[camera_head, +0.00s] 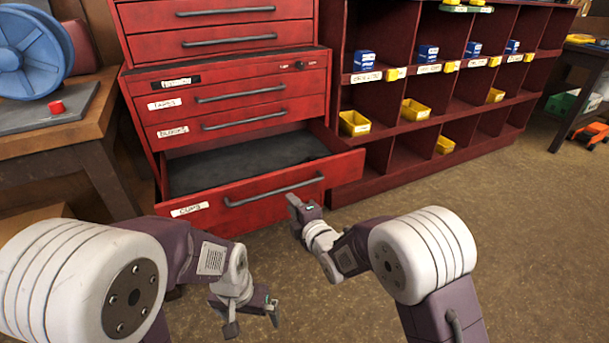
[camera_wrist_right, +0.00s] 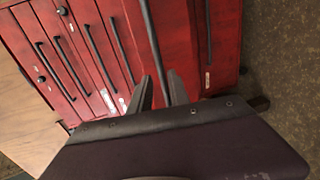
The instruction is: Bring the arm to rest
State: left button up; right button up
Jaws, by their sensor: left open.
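My left gripper (camera_head: 252,314) is low over the floor in front of the red cabinet, pointing down with its fingers apart and nothing between them. My right gripper (camera_head: 299,209) is just in front of the pulled-out bottom drawer (camera_head: 346,169), near the right end of its handle (camera_head: 275,189).
The red cabinet (camera_head: 222,67) has closed drawers above the open one, whose visible dark floor is bare. A red cubby shelf (camera_head: 402,147) with yellow bins and blue boxes stands to the right. A wooden bench (camera_head: 55,140) stands left. Brown floor (camera_head: 530,230) is clear at right.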

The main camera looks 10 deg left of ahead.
jog(key=w+d+r+m+t+h+p, duration=0.1)
jog(key=w+d+r+m+h, duration=0.1)
jog(key=d+r, duration=0.4)
jog(key=w+d+r+m+t+h+p, duration=0.1)
jog(key=w+d+r+t, duration=0.15)
jog(key=d, duration=0.55)
jog(key=s+d+m+g+h, duration=0.2)
jog(key=s+d+m+h, duration=0.15)
jog(key=d, duration=0.35)
jog(key=s+d+f+m+g+h, duration=0.2)
jog(key=s+d+f+m+g, duration=0.3)
jog(key=s+d+f+m, duration=0.35)
jog(key=s+f+m+g, duration=0.4)
jog(key=s, duration=0.5)
jog(key=s+f+m+g, duration=0.4)
jog(key=s+m, duration=0.1)
jog(key=s, duration=0.4)
notch_tip(320, 180, up, 38)
jog(key=m+p, duration=0.1)
jog(key=p, duration=3.7)
jog(key=shift+s+d+f, duration=0.2)
